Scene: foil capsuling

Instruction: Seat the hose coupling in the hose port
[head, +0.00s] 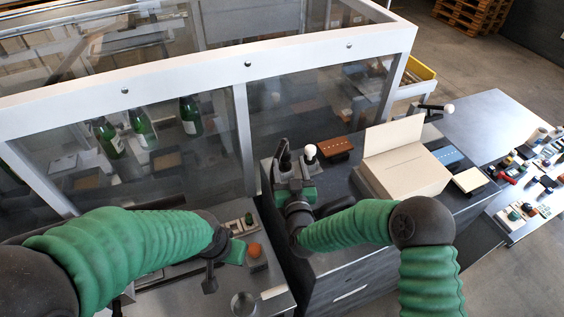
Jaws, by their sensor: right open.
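I cannot make out the hose coupling or the hose port for certain in the head view. My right gripper (296,172) is open at the left end of the dark bench, close to the glass. A white-knobbed dark piece (310,152) stands right at its fingers; I cannot tell whether they touch. My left gripper (211,277) hangs over the lower left counter, partly hidden by its own wrist, and its jaws are unclear. A small block with an orange-red top (253,250) sits to its right.
A framed glass enclosure (248,110) with green bottles (142,125) stands behind both arms. On the bench are a cream box (408,170), a brown block (335,147) and a blue block (447,155). A metal cup (244,303) stands at the bottom. A side table (485,125) holds many small parts.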

